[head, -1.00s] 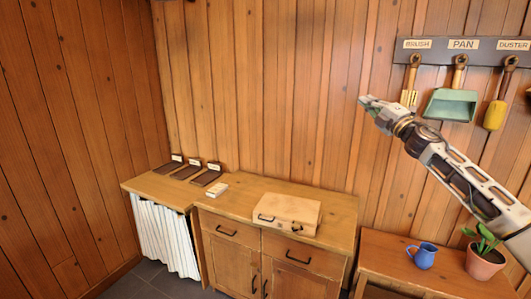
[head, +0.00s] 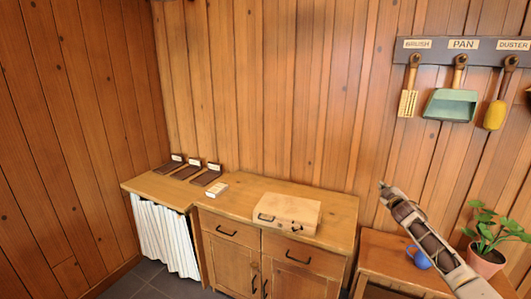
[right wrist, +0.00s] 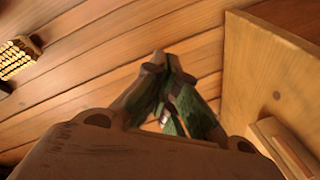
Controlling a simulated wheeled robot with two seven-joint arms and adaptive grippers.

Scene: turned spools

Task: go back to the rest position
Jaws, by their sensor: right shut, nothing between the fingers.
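My right gripper (head: 383,187) is in the head view, right of centre, in front of the plank wall and above the gap between the cabinet and the small side table. Its fingers are shut and empty. In the right wrist view the closed fingertips (right wrist: 168,62) meet with nothing held between them. My left gripper is in neither view.
A wooden case (head: 290,213) lies on the cabinet top (head: 335,205). A blue jug (head: 419,260), partly behind my right arm, and a potted plant (head: 486,258) stand on the side table (head: 375,250). A brush (head: 409,100), pan (head: 450,105) and duster (head: 496,112) hang on the wall.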

